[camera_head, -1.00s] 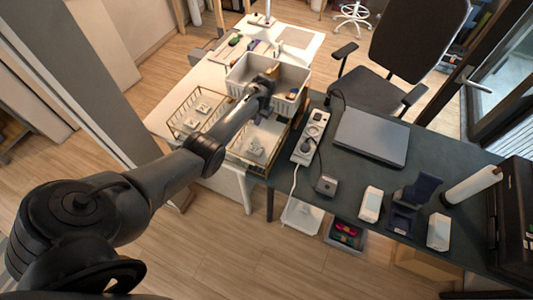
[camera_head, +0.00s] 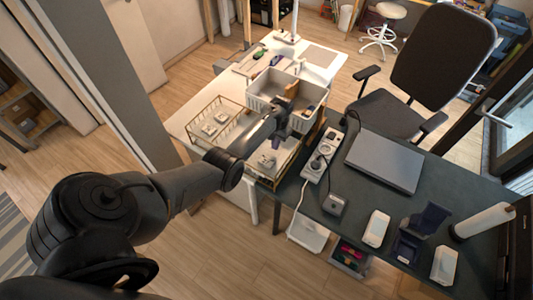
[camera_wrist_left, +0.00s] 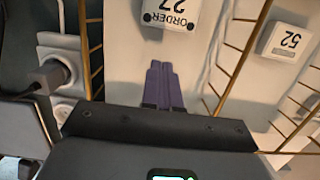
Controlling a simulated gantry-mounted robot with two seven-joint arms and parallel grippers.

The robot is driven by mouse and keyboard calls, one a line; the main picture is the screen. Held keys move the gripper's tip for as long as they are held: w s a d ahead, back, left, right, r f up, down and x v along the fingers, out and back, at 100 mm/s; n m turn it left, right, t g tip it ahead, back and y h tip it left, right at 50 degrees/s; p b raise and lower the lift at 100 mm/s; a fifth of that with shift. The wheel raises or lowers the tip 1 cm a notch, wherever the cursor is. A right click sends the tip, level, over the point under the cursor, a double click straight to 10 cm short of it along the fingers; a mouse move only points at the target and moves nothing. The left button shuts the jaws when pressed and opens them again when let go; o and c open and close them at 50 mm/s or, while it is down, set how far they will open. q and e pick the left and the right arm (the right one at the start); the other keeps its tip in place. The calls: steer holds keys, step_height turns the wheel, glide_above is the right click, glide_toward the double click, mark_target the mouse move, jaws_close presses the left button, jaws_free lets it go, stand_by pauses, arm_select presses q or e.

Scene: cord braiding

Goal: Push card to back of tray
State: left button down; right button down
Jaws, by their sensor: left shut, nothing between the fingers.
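A white card stand marked ORDER 27 (camera_wrist_left: 172,12) lies in the right gold wire tray; in the wrist view it is at the top edge, partly cut off. In the head view this card (camera_head: 267,160) is a small white shape in the tray (camera_head: 284,153). My left gripper (camera_wrist_left: 163,85) is shut and empty, its purple fingers side by side over the tray's pale floor. The fingertips point at the card's edge, with a gap in the picture; their height is unclear. My right gripper is out of view.
A left wire tray (camera_head: 199,142) holds two cards; one is marked 52 (camera_wrist_left: 288,40). A grey bin (camera_head: 262,105) stands behind. A power strip (camera_head: 322,157) and closed laptop (camera_head: 386,161) lie on the dark desk to the right.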

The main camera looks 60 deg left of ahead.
mark_target(266, 162)
arm_select(q)
steer(key=s+d+p, duration=0.1)
steer(key=s, duration=0.1)
steer(key=s+d+p, duration=0.1)
steer(key=s, duration=0.1)
steer(key=s+d+p, duration=0.1)
steer(key=s, duration=0.1)
steer(key=shift+s+d+f, duration=0.2)
steer(key=shift+s+f, duration=0.05)
steer(key=shift+f, duration=0.15)
steer(key=shift+a+f, duration=0.1)
steer(key=shift+f, duration=0.4)
